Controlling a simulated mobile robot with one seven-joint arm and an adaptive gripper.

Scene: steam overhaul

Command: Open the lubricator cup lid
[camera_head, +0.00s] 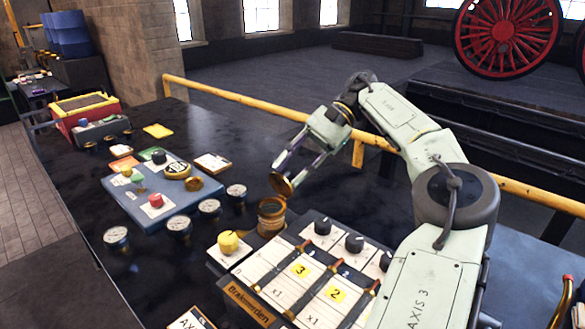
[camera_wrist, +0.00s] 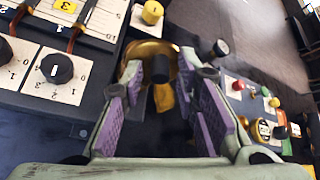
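The lubricator cup (camera_head: 271,219) is a short brass cylinder at the far corner of the brake panel, its round top showing in the head view. Its brass lid (camera_head: 282,184) stands raised and tilted above the far side of the cup. My gripper (camera_head: 290,167) is just beyond and above the lid, its fingers pointing down at it. In the wrist view the lid is a gold disc (camera_wrist: 146,50) with a dark knob (camera_wrist: 160,69) in front of it. The purple-padded fingers are spread, with the knob between them and clear gaps showing. Contact with the lid's edge cannot be told.
The brake panel (camera_head: 250,302) with levers and black knobs lies in front of the cup. A yellow knob (camera_head: 228,241) and several gauges (camera_head: 209,207) stand to the left. A blue box (camera_head: 140,207) lies farther left. A yellow rail (camera_head: 235,97) runs along the table's far edge.

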